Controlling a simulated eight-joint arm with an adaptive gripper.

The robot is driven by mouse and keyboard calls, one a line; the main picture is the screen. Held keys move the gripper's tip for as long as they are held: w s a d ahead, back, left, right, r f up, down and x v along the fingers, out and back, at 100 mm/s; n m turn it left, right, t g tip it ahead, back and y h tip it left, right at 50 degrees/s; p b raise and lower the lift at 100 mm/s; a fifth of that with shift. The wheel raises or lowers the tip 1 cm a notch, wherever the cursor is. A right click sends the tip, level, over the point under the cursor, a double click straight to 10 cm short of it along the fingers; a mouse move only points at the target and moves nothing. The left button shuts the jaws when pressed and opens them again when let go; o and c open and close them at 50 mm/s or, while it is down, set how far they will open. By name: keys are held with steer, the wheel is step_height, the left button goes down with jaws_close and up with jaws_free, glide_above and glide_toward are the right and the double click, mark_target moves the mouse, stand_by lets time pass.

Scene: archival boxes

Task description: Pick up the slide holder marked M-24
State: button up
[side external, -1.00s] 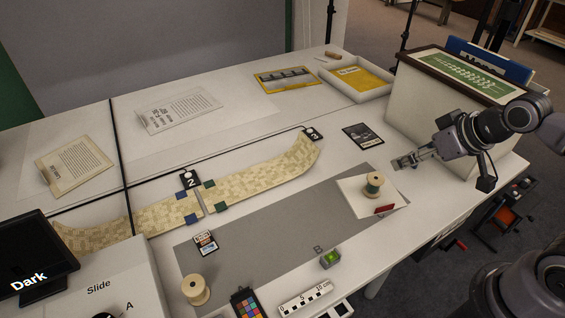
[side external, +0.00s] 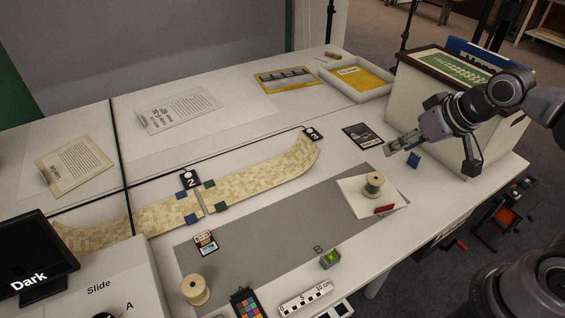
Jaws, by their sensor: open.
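I cannot read an M-24 mark anywhere, so I cannot tell which item is the slide holder. A dark flat card (side external: 362,136) with a pale picture lies on the table, just left of my gripper. A small dark-and-white item (side external: 205,243) lies on the left part of the grey mat. My gripper (side external: 391,148) is open, low over the table at the right, between the dark card and a white box. Nothing shows between its fingers. A small blue block (side external: 414,160) sits on the table below the gripper.
The white box (side external: 412,103) stands at the right behind the gripper. A patterned strip (side external: 255,184) crosses the table. The grey mat (side external: 280,235) is mostly clear.

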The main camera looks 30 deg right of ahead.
steer(key=w+a+r+m+g, duration=0.2)
steer(key=w+a+r+m, duration=0.15)
steer(key=w+a, duration=0.6)
steer(key=m+g, duration=0.5)
steer(key=m, duration=0.7)
glide_above(204, 237)
step_height(204, 237, down, 18)
steer(key=f, duration=0.4)
steer(key=shift+s+a+f, duration=0.15)
steer(key=shift+a, duration=0.05)
steer(key=shift+d+f, duration=0.15)
steer(key=shift+f, duration=3.1)
jaws_close()
